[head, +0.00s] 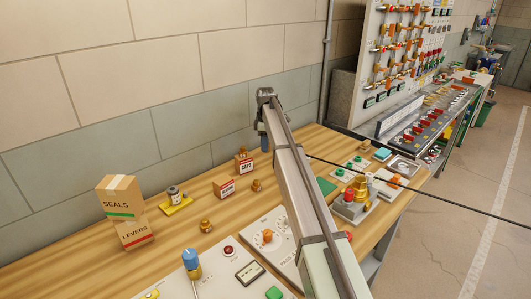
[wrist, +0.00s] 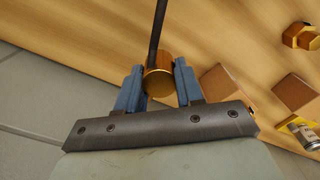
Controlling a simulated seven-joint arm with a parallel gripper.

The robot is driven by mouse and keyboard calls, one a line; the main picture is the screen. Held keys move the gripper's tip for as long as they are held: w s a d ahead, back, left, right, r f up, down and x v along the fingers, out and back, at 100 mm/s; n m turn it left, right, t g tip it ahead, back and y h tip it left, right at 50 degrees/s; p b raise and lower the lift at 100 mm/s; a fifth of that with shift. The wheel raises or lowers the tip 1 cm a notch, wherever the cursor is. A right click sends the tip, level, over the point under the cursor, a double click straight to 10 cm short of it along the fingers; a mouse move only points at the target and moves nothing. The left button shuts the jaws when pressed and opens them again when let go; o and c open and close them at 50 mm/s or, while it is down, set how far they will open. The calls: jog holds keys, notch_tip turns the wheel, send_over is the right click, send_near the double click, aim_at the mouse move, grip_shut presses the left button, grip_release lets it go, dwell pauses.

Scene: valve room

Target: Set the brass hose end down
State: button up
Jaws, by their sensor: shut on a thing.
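The brass hose end (wrist: 159,84) is between the two blue fingers of my gripper (wrist: 160,86) in the wrist view, and the jaws are shut on it. A thin black hose (wrist: 158,28) runs up from it across the picture. In the head view my gripper (head: 264,141) is over the back of the wooden bench (head: 190,233), near the wall, partly hidden by my arm. The hose end itself is hidden there; the black hose (head: 430,191) stretches off to the right. I cannot tell whether the hose end touches the bench.
Left of my gripper stand the CAPS box (head: 243,164), another small carton (head: 226,188), brass fittings (head: 206,225) and a can (head: 173,192) on a yellow base. Stacked SEALS and LEVERS boxes (head: 122,198) stand further left. Panels with valves (head: 268,236) fill the front; bare wood shows between.

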jog(key=shift+f, duration=2)
jog(key=o, duration=1)
jog(key=shift+f, duration=0.15)
jog(key=shift+o, duration=0.2)
notch_tip(320, 180, up, 12)
jog(key=shift+r, duration=0.2)
